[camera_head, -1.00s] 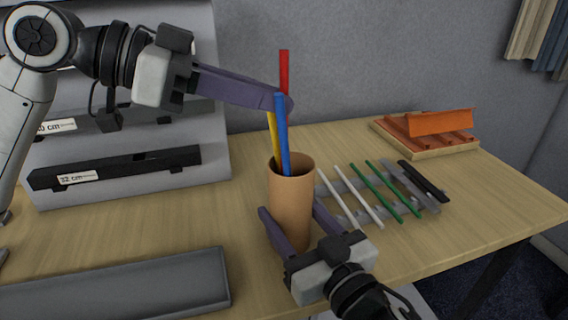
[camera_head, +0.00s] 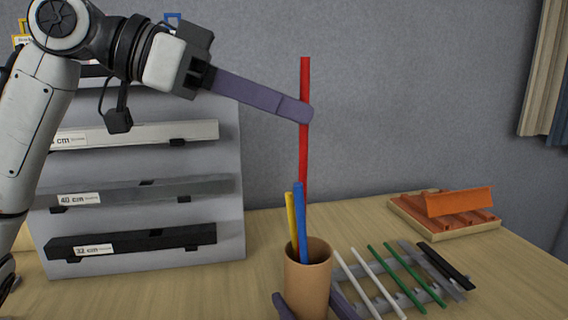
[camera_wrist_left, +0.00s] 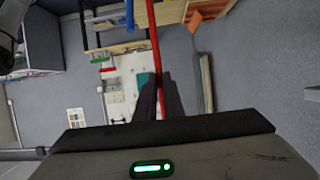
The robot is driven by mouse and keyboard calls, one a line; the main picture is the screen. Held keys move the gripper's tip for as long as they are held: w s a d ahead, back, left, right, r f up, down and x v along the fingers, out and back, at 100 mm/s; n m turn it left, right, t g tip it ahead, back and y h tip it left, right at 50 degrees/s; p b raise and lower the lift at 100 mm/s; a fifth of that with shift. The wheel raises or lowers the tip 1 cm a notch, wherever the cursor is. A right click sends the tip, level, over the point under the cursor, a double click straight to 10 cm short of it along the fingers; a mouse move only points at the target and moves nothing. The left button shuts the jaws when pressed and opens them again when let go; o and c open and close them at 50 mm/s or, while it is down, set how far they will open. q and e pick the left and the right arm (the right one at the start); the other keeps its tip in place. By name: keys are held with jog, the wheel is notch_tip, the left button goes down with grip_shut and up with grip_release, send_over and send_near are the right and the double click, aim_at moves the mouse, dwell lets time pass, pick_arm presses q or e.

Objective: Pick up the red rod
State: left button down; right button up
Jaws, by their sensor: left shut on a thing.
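The red rod (camera_head: 304,155) stands nearly upright above the tan cup (camera_head: 307,290). My left gripper (camera_head: 304,112) is shut on it at its upper middle. Its lower end is hidden behind the blue rod (camera_head: 301,225), so I cannot tell whether it is clear of the cup. In the left wrist view the red rod (camera_wrist_left: 153,35) runs between the dark fingers (camera_wrist_left: 160,90). The blue rod and a yellow rod (camera_head: 291,218) lean in the cup. My right gripper (camera_head: 314,304) has a finger on each side of the cup, partly cut off below; contact is unclear.
Right of the cup, white, green and black rods lie on a grey rack (camera_head: 385,303). An orange piece (camera_head: 460,201) sits on a wooden tray (camera_head: 420,225) at the back right. A grey stand (camera_head: 228,255) with labelled bars stands at the left.

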pick_arm(q)
notch_tip(320, 180, up, 18)
dwell(0.3)
pick_arm(e)
jog(key=o, duration=1.1)
